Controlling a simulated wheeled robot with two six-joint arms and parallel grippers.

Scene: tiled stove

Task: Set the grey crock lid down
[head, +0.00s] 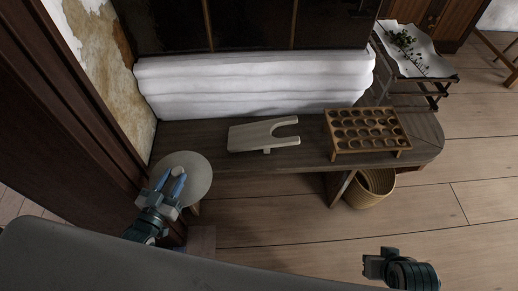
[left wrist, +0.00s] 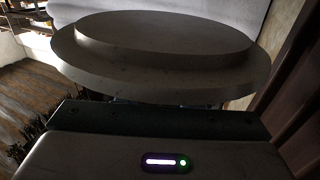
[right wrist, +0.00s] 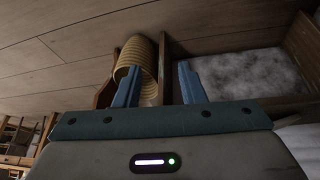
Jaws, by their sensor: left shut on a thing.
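The grey crock lid (head: 197,170) is a round, pale disc in the head view, over the left end of the bench. In the left wrist view the lid (left wrist: 160,65) fills the upper middle and shows a stepped, two-tier edge. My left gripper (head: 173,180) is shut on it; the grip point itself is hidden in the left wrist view. I cannot tell whether the lid touches the bench. My right gripper (head: 376,266) is low at the right in the head view. Its fingers (right wrist: 158,82) are apart and empty in the right wrist view.
The dark wooden bench (head: 300,160) carries a pale bootjack-like board (head: 255,135) and a wooden rack with round holes (head: 365,131). A wicker basket (head: 370,190) stands below on the plank floor. Bare bench top shows between lid and board. A dark wooden post (head: 85,95) rises at left.

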